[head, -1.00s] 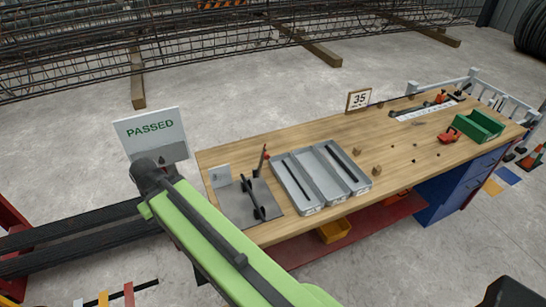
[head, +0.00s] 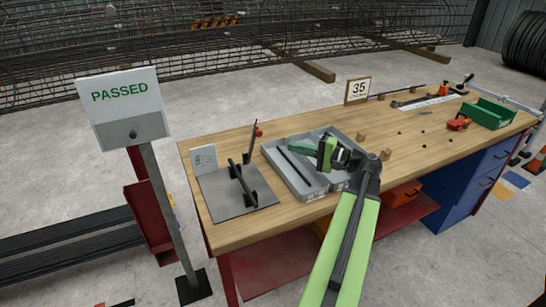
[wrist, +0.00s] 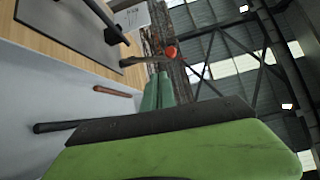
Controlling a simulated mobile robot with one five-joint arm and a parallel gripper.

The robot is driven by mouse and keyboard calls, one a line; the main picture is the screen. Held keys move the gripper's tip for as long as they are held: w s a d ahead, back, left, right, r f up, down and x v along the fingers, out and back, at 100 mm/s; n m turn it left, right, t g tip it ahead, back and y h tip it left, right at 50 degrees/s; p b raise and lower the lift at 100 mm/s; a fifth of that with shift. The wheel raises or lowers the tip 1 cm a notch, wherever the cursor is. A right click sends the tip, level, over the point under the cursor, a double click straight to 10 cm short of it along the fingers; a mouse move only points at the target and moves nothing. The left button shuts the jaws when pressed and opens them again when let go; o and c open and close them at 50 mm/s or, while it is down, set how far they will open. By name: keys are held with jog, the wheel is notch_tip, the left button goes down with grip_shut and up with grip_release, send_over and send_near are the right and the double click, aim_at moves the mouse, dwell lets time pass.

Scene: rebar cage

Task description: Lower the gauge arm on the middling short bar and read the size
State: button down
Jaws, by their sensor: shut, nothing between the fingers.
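The gauge is a dark plate (head: 228,203) at the left end of the workbench. A short dark bar (head: 243,184) lies across its supports. The gauge arm (head: 250,143) stands raised behind the bar, with a red knob (head: 259,132) at its upper part; the knob also shows in the wrist view (wrist: 170,52). My gripper (head: 291,146) is shut and empty above the tray, right of the gauge arm and apart from it, its fingers pointing left. The fingers show in the wrist view (wrist: 157,92).
The grey tray (head: 268,152) holds a dark bar (head: 299,164) in its left compartment; my gripper hides much of its right part. A white card (head: 204,160) stands at the plate's back. A "35" sign (head: 358,90), wooden blocks and a green bin (head: 487,113) are farther right. A "PASSED" sign (head: 128,103) stands left.

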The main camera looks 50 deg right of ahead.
jog(key=s+d+t+h, duration=0.1)
jog(key=s+d, duration=0.2)
jog(key=s, duration=0.1)
jog(key=a+r+x, duration=0.1)
jog(key=a+x, duration=0.1)
jog(key=x, duration=1.1)
jog(key=shift+a+r+m+p, duration=0.25)
jog(key=shift+r+m+p, duration=0.05)
jog(key=shift+m+p, duration=0.1)
jog(key=shift+s, duration=0.1)
